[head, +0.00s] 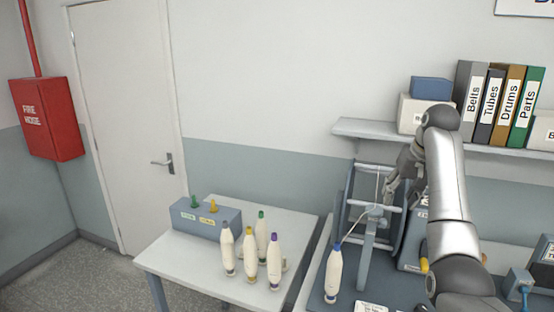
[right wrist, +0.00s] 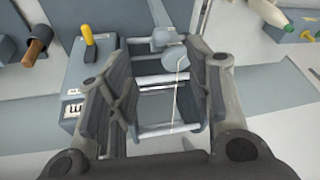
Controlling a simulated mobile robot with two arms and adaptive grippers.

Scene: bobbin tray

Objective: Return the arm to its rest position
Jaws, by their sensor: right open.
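My right arm (head: 447,185) rises from the lower right of the head view and bends over at the top. My right gripper (head: 392,185) hangs in front of the grey winding frame (head: 366,255) with its metal bars. In the right wrist view my right gripper (right wrist: 160,75) has its two dark fingers spread wide, with nothing held between them. The frame's bars (right wrist: 165,78) and a thin white thread (right wrist: 177,95) show in the gap beyond the fingers. I cannot tell how close the fingers are to the frame. My left gripper is not in view.
A bobbin with a blue tip (head: 333,275) stands left of the frame. Several bobbins (head: 250,255) and a grey-blue peg box (head: 206,218) stand on the left table (head: 165,262). A shelf (head: 370,129) with binders (head: 495,105) is behind my arm.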

